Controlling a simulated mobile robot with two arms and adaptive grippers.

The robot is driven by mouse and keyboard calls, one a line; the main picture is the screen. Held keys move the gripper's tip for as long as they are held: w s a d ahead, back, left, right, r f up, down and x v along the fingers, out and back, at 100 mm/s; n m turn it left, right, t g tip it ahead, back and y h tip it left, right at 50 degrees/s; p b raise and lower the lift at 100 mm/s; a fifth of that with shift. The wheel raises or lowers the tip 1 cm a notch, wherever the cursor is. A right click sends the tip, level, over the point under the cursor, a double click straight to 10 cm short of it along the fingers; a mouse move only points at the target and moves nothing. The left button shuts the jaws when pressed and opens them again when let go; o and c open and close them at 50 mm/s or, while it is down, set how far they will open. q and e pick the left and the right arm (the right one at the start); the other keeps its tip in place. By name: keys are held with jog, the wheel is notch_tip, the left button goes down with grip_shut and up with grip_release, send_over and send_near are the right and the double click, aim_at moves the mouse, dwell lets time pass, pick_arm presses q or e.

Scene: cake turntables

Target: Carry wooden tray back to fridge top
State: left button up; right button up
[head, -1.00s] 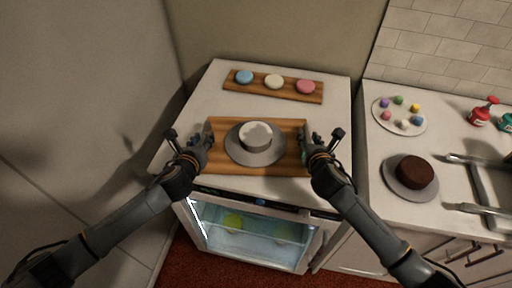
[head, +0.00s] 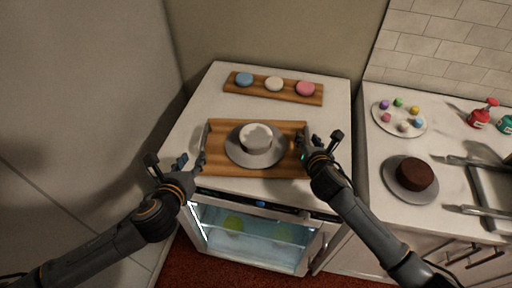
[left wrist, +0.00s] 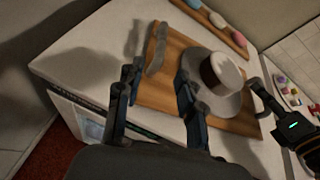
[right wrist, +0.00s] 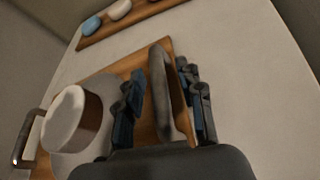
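The wooden tray (head: 220,165) rests on the white fridge top (head: 190,118). It carries a grey turntable (head: 240,153) with a small white-topped cake (head: 256,136). My left gripper (head: 189,165) is open and empty, drawn back from the tray's left handle (left wrist: 156,48), which stands beyond its fingertips (left wrist: 155,85). My right gripper (head: 305,143) is open at the tray's right end. In the right wrist view its fingers (right wrist: 162,88) stand on either side of the right handle (right wrist: 168,85), without a visible grip.
A narrow board (head: 290,95) with blue, cream and pink macarons lies behind the tray. The lit glass-door fridge (head: 250,235) is below. The right counter holds a chocolate cake (head: 414,174) on a grey stand, a plate (head: 385,128) of coloured pieces, and bottles (head: 480,117). A wall rises on the left.

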pick_arm(q)
jog(key=shift+s+r, duration=0.2)
jog(key=shift+s, duration=0.3)
pick_arm(e)
jog(key=shift+s, duration=0.15)
jog(key=v, duration=1.1)
jog(key=shift+s+d+r, duration=0.1)
jog(key=shift+s+r, duration=0.1)
jog(key=shift+s, duration=0.15)
